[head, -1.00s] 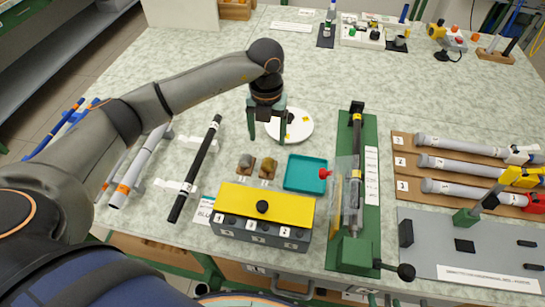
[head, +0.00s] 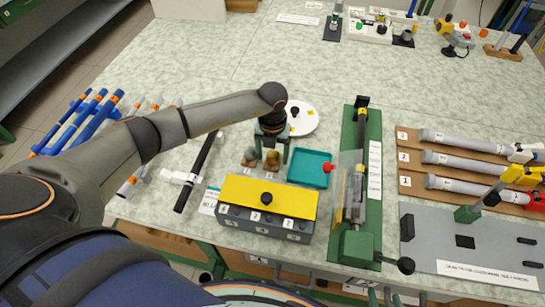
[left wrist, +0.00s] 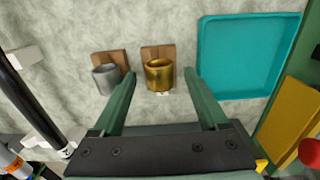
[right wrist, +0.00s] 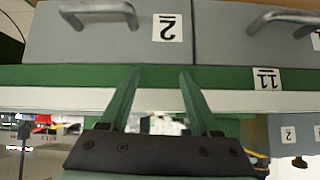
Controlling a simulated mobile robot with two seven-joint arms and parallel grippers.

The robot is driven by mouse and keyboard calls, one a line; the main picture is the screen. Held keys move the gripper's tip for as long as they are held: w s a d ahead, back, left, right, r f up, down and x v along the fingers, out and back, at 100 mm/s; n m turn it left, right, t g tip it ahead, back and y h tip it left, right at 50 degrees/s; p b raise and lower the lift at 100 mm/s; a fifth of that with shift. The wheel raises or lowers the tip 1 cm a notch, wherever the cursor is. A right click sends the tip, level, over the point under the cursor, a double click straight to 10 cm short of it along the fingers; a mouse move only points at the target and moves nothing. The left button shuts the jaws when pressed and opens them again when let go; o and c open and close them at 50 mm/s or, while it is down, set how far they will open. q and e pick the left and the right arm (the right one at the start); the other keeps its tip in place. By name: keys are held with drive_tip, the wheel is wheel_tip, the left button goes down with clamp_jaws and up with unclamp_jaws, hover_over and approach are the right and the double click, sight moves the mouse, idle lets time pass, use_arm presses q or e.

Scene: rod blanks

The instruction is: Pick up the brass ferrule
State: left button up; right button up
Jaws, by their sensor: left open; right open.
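The brass ferrule (left wrist: 159,75) is a short gold-coloured ring standing on a small brown block. In the head view the brass ferrule (head: 272,161) is partly hidden by my left gripper (head: 271,152). In the left wrist view my left gripper (left wrist: 160,74) is open, with one finger on each side of the brass ferrule in the picture; I cannot tell how far above it the tips are. A grey ferrule (left wrist: 106,77) on its own block stands just left, outside the fingers. My right gripper (right wrist: 160,74) is open and empty, facing drawer fronts.
A teal tray (head: 310,168) lies close on the right of the brass ferrule. A yellow-topped box (head: 290,197) stands in front. A black rod (head: 200,170) on white supports lies to the left. A green fixture (head: 368,215) stands further right. A white disc (head: 306,119) is behind.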

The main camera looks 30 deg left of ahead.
use_arm(q)
drive_tip(key=c, duration=1.1)
